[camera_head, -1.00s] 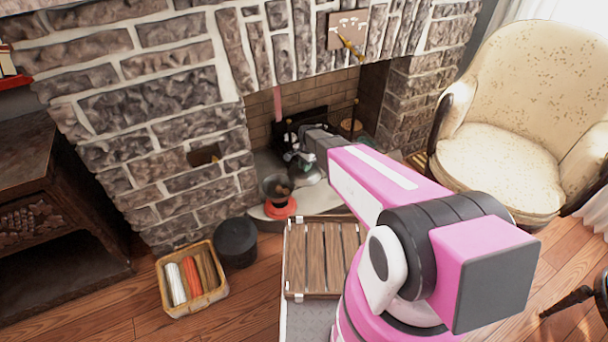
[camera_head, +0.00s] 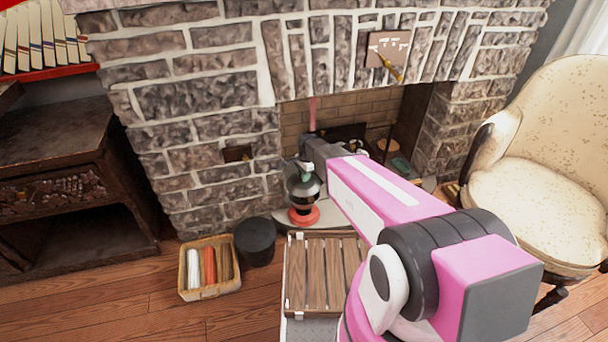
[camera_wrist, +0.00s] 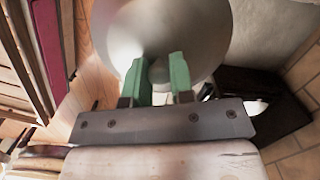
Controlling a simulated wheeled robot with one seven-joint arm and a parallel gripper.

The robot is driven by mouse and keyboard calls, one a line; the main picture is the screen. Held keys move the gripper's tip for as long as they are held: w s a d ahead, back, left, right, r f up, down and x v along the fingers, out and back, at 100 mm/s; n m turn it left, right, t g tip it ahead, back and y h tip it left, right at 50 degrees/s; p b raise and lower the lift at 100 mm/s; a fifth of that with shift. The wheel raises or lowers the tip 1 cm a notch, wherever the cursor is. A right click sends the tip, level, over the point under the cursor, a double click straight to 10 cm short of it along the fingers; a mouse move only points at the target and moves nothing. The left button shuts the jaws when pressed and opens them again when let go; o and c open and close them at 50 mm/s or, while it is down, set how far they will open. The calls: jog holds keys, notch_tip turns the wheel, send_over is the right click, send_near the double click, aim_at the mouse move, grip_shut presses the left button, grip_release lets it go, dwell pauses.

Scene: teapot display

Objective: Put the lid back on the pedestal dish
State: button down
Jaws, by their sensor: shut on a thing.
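The pedestal dish (camera_head: 304,217) stands on the pale hearth in front of the fireplace; its orange-red foot shows in the head view. The lid (camera_head: 303,186), a grey shiny dome, is at the dish's bowl, right above the foot, and hides most of the bowl. My gripper (camera_head: 306,167) is over the dish, shut on the lid's knob. In the wrist view the green fingers (camera_wrist: 158,75) pinch the knob, and the round lid (camera_wrist: 170,28) fills the upper middle. Whether the lid touches the dish's rim cannot be told.
A black round pot (camera_head: 255,241) and a basket (camera_head: 209,285) with rolled cloths stand on the floor at left. The brick fireplace wall (camera_head: 190,110) rises behind. A cream armchair (camera_head: 550,190) is at right. Dark items stand inside the firebox.

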jog(key=shift+d+f, duration=0.1)
jog(key=shift+f, duration=2.35)
jog(key=shift+f, duration=0.15)
dwell(0.4)
jog(key=shift+c, duration=2.2)
grip_release()
jog(key=shift+r, duration=3.55)
